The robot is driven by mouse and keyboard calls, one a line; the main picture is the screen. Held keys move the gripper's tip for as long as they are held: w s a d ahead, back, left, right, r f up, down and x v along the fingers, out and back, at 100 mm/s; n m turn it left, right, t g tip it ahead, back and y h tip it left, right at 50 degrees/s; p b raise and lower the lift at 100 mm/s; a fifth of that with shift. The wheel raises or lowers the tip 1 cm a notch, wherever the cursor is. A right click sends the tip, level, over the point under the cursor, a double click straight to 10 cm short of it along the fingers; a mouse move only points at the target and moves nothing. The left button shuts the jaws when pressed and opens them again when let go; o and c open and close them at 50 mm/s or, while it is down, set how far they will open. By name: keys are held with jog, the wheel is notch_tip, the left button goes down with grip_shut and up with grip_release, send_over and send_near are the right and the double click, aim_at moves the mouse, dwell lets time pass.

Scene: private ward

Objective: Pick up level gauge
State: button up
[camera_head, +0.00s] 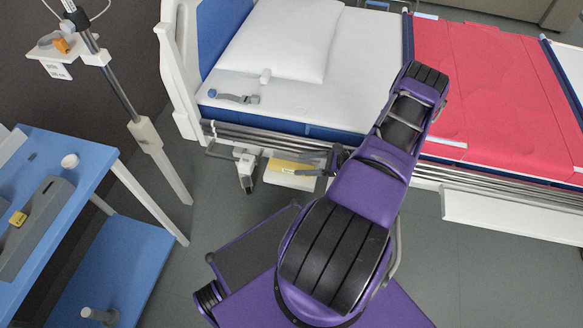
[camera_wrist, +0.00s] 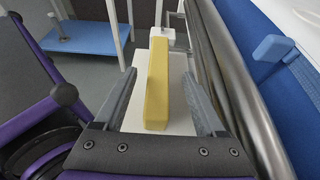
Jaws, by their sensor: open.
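The level gauge is a yellow bar (camera_wrist: 157,85) on a white surface (camera_wrist: 183,119) in the wrist view. It also shows as a yellow block (camera_head: 297,166) beside the bed's lower edge in the head view. My gripper (camera_wrist: 160,76) is open, its two grey fingers on either side of the bar. Gaps show between each finger and the bar, so it is not gripped. In the head view, my gripper (camera_head: 322,168) is at the bar's right end, partly hidden by my arm.
The bed's metal rail (camera_wrist: 222,75) runs close to the right finger. The bed (camera_head: 350,60) carries a pillow, a grey strap and a red cover. A blue cart (camera_head: 75,150) with a grey device stands at left, near a pole (camera_head: 125,95).

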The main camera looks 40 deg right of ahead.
aim_at(292, 165)
jog(key=x, duration=0.5)
grip_shut()
